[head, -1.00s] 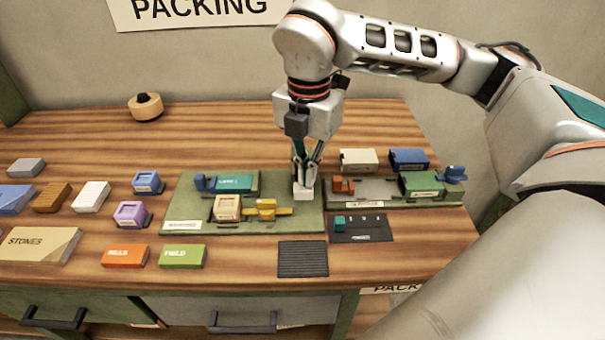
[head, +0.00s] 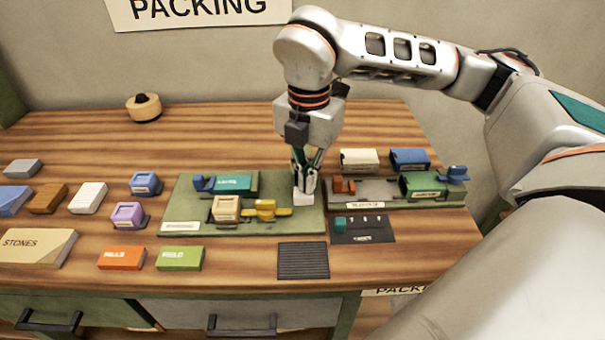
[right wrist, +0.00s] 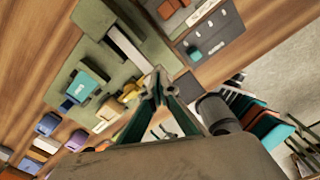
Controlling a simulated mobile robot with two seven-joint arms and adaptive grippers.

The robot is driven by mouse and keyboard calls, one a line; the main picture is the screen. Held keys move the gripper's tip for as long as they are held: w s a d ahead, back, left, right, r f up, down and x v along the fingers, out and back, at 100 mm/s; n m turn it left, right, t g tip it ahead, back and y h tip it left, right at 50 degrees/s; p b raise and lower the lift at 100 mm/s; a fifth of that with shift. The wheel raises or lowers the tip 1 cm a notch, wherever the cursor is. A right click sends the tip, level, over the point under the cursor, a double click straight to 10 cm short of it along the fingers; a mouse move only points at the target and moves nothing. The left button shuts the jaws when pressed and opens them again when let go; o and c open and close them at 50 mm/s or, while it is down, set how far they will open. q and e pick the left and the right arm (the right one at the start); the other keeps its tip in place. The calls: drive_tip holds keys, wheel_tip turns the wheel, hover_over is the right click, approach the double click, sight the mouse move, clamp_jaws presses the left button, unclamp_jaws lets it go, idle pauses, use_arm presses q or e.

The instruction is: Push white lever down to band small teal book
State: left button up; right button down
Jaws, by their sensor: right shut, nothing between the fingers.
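The white lever (head: 303,199) is a small pale block at the right end of the left green board (head: 285,222). My right gripper (head: 305,187) is shut and empty, pointing down, with its fingertips at the top of the lever and hiding part of it. Its fingertips also show in the right wrist view (right wrist: 158,85). A teal book (head: 236,184) lies on the same board, left of the gripper, next to a blue block (head: 204,183). The teal book also shows in the right wrist view (right wrist: 80,87). My left gripper is out of view.
A yellow piece (head: 265,209) and a tan block (head: 227,207) sit on the left board. A second board (head: 385,191) with orange, green and blue pieces stands close to the right. A dark card (head: 372,232) and a ribbed pad (head: 303,260) lie in front.

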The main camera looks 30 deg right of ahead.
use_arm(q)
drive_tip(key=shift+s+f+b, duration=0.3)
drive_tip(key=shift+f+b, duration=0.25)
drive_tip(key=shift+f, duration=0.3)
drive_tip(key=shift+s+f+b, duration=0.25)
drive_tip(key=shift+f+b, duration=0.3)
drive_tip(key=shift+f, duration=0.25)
use_arm(e)
drive_tip(key=shift+f, duration=2.05)
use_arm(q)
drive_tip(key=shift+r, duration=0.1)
use_arm(e)
drive_tip(key=shift+r+p, duration=0.55)
drive_tip(key=shift+r, duration=0.25)
drive_tip(key=shift+r+p, duration=0.8)
drive_tip(key=shift+r, duration=0.4)
drive_tip(key=shift+r+p, duration=1.7)
drive_tip(key=shift+r, duration=0.9)
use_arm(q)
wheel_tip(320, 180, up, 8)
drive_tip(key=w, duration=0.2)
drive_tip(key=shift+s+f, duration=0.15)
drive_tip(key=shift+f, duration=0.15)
use_arm(e)
drive_tip(key=shift+f, duration=0.1)
